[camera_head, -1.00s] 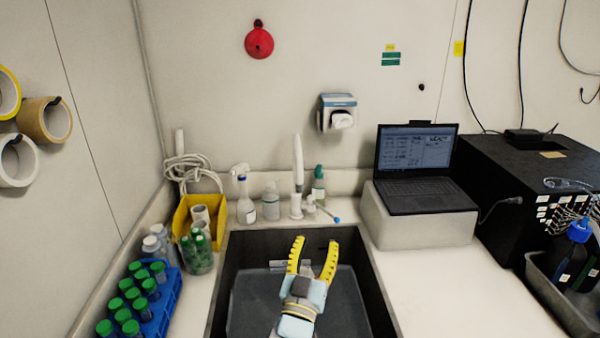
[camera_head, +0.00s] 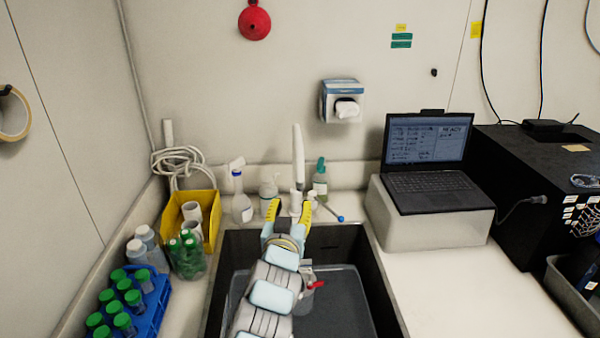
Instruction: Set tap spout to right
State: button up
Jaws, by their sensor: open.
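The white tap spout (camera_head: 298,155) stands upright behind the sink, at the middle of its back edge. Its lever with a blue tip (camera_head: 338,217) points to the right. My gripper (camera_head: 290,209) is open, with its yellow fingers pointing at the tap base from the front. The fingertips overlap the lower part of the tap in the picture. I cannot tell whether they touch it. The dark sink (camera_head: 382,290) lies below my arm, which hides part of its left side.
Bottles stand close on both sides of the tap: a spray bottle (camera_head: 241,205), a clear bottle (camera_head: 268,190) and a green-capped bottle (camera_head: 320,180). A yellow bin (camera_head: 205,203) is at left. A laptop (camera_head: 430,160) on a white block is at right. A red-handled item (camera_head: 316,285) is in the sink.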

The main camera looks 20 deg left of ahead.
jog(key=p, duration=0.2)
send_near(299, 174)
jog(key=shift+d+x, duration=0.35)
jog(key=shift+x, duration=1.25)
jog(key=shift+a+x, duration=0.2)
jog(key=shift+x, duration=0.95)
jog(key=shift+w+a, duration=0.25)
jog(key=shift+w, duration=0.35)
jog(key=shift+w+a+f+p, duration=0.15)
jog(key=shift+w+p, duration=0.3)
jog(key=shift+w, duration=0.25)
jog(key=shift+w+a, duration=0.2)
jog(key=shift+w, duration=0.45)
jog(key=shift+w+a, duration=0.1)
jog(key=shift+w, duration=0.65)
grip_shut()
